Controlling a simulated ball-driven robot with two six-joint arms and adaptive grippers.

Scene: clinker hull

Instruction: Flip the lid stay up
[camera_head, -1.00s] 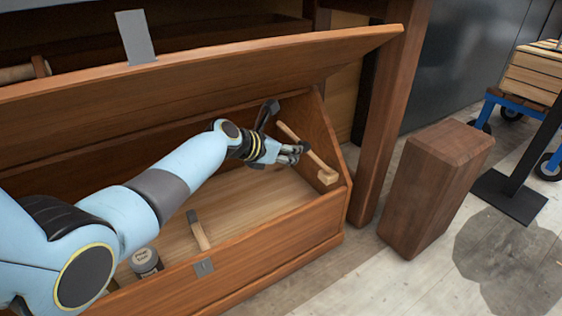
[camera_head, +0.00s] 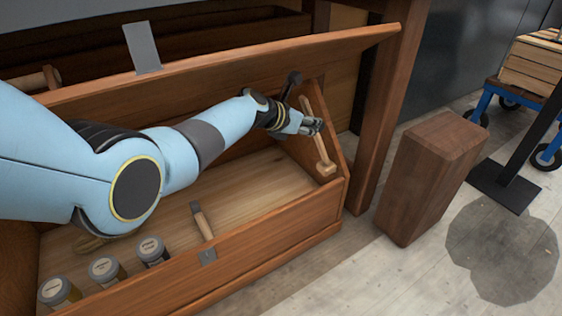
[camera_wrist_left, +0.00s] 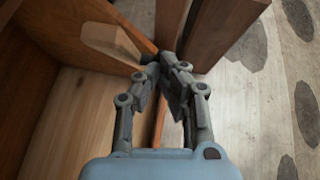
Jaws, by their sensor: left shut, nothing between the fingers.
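The open wooden chest (camera_head: 275,226) has its raised lid (camera_head: 230,72) leaning above it. The lid stay (camera_head: 320,150) is a pale wooden bar at the chest's right end wall, tilted steeply with its thicker end low. My left gripper (camera_head: 315,126) is shut and empty, in front of the stay's middle, and hides part of it. I cannot tell whether they touch. In the left wrist view the shut fingertips (camera_wrist_left: 166,66) are near the end wall, and a pale wooden block (camera_wrist_left: 112,42), seemingly the stay's thick end, lies to their left. My right gripper is out of view.
Several labelled jars (camera_head: 105,270) and a wooden-handled tool (camera_head: 202,222) are in the chest's front left. A table leg (camera_head: 385,120) stands just right of the chest, with a wooden block (camera_head: 430,180) beyond it. A blue trolley (camera_head: 500,90) is further right.

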